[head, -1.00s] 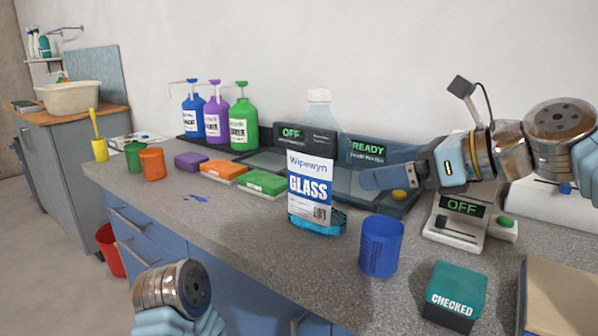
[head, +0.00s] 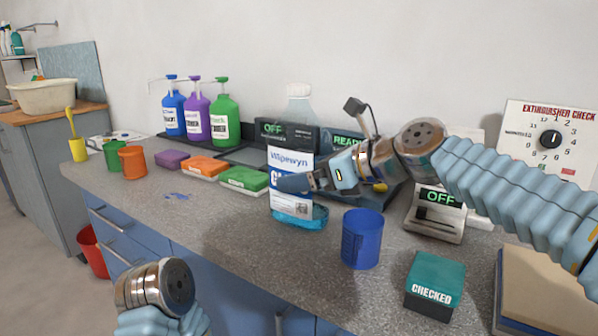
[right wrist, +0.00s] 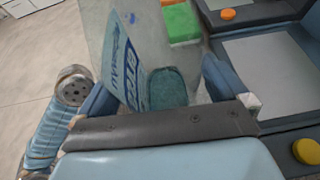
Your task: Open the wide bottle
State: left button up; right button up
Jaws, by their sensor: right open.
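The wide bottle is clear, with a pale cap (head: 299,90), a white and blue Wipewyn label (head: 292,160) and teal liquid at its base (head: 305,217). It stands upright on the counter. My right gripper (head: 292,183) is open at mid-height, with one finger crossing in front of the label. In the right wrist view the label (right wrist: 122,60) and teal liquid (right wrist: 168,88) lie between the two spread fingers of the gripper (right wrist: 155,92). Contact with the bottle cannot be told. My left gripper is out of view; only part of that arm shows at lower left.
A blue cup (head: 361,240) and a teal CHECKED box (head: 435,285) stand right of the bottle. Green, orange and purple blocks (head: 244,179) and pump bottles (head: 225,115) are to the left.

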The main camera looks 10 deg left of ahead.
jog(key=shift+c, duration=0.2)
jog(key=c, duration=1.2)
jog(key=shift+r, duration=0.1)
jog(key=shift+r+p, duration=0.3)
jog(key=shift+r, duration=0.3)
jog(key=s+r, duration=0.4)
jog(key=s+a+r+p, duration=0.1)
jog(key=s+r, duration=0.2)
jog(key=s, duration=0.2)
jog(key=s+a+r, duration=0.1)
jog(key=s+r, duration=0.3)
jog(key=s, duration=0.1)
jog(key=shift+a+r+p, duration=0.1)
jog(key=shift+r+p, duration=0.25)
